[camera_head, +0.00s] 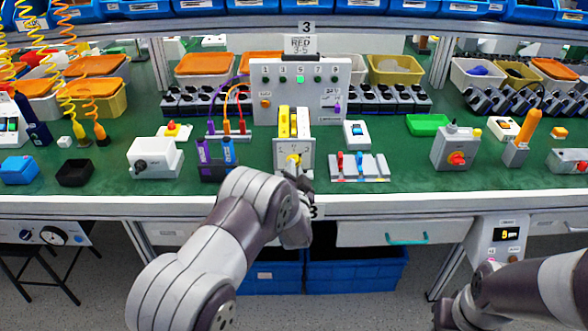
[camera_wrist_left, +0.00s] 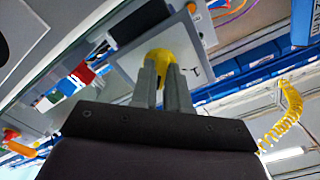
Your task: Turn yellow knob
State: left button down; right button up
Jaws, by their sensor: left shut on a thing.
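The yellow knob (camera_head: 293,159) sits on the front face of a white switch box (camera_head: 281,150) at the middle of the bench's front. In the left wrist view the yellow knob (camera_wrist_left: 162,57) shows on a grey panel, between and beyond the fingertips. My left gripper (camera_head: 297,172) reaches up to the knob from below; its fingers (camera_wrist_left: 165,80) are shut on the knob. The wrist and fingers hide part of the knob and the lower box face. My right arm is at the lower right; a dark end of its gripper (camera_head: 443,314) shows partly, its jaws unclear.
A grey block with red and blue switches (camera_head: 358,167) stands right of the switch box. Purple and blue plugs (camera_head: 216,158) stand to its left. A tall panel (camera_head: 301,92) rises behind. A grey box with a red knob (camera_head: 456,148) is further right. Green bench surface lies between.

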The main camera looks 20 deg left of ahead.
pick_arm(q)
jog(key=shift+f+m, duration=0.1)
jog(key=shift+m, duration=0.4)
jog(key=c, duration=1.1)
grip_release()
jog(key=v, duration=1.2)
jog(key=shift+s+p, duration=0.35)
jog(key=shift+p, duration=0.05)
